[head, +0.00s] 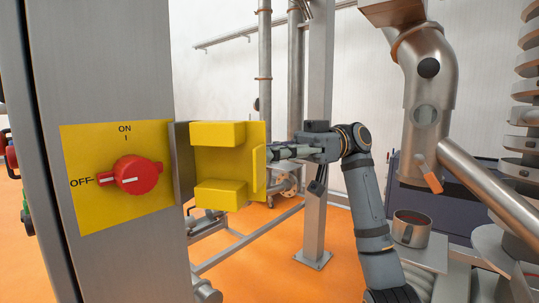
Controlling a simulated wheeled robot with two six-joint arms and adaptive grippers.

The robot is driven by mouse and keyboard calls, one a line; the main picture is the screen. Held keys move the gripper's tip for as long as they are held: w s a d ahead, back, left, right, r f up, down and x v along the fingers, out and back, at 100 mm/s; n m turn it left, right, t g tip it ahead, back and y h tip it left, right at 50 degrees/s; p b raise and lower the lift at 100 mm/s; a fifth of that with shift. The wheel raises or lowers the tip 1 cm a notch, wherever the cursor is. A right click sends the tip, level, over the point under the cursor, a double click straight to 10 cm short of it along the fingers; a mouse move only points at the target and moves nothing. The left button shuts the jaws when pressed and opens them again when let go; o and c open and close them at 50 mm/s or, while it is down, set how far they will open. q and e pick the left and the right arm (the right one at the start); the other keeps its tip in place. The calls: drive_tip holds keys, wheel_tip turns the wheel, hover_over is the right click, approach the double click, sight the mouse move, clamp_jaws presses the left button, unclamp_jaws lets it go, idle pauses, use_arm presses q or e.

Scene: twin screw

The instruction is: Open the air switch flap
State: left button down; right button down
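The air switch is a red rotary knob (138,175) on a yellow plate (88,205) fixed to a grey cabinet (100,60). The plate is marked ON and OFF, and the knob is uncovered. The yellow flap (222,166), with raised blocks at its top and bottom, stands swung out to the right of the cabinet's edge. My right gripper (272,152) is at the flap's right edge, its fingers pointing left. The fingertips are at or partly behind that edge, so contact and finger opening are unclear. My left gripper is out of view.
A steel post (318,215) stands behind my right arm. Steel pipework (428,75) and a metal cup (411,229) are at the right.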

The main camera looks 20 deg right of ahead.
idle(0.4)
drive_tip(key=c, duration=1.7)
unclamp_jaws()
drive_tip(key=shift+a, duration=0.15)
drive_tip(key=o, duration=0.3)
drive_tip(key=shift+w+a, duration=0.2)
drive_tip(key=shift+a, duration=0.1)
drive_tip(key=shift+s+d, duration=0.1)
drive_tip(key=shift+d, duration=0.1)
drive_tip(key=shift+d, duration=0.15)
drive_tip(key=v, duration=1.1)
drive_tip(key=shift+d, duration=0.35)
